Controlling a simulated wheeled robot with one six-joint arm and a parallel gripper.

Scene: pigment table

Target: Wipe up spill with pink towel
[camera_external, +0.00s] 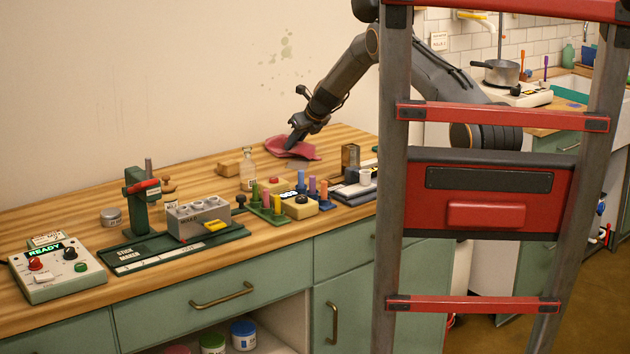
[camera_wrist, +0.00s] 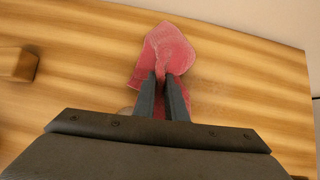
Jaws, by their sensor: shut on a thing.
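The pink towel (camera_external: 281,149) lies crumpled on the wooden worktop near the wall, at the back of the table. My gripper (camera_external: 293,143) reaches down onto it from the upper right. In the wrist view the towel (camera_wrist: 168,50) spreads beyond the fingertips, and my gripper (camera_wrist: 163,78) is shut on a pinched fold of it. The towel looks to be touching or just above the wood. A faint speckled patch (camera_wrist: 208,98) shows on the wood to the right of the fingers; I cannot tell if it is the spill.
A wooden block (camera_external: 229,168) and a glass bottle (camera_external: 247,170) stand left of the towel. Pegs in a green rack (camera_external: 267,214), a stick maker (camera_external: 180,245) and a control box (camera_external: 57,271) stand further forward. The worktop right beside the towel is mostly clear.

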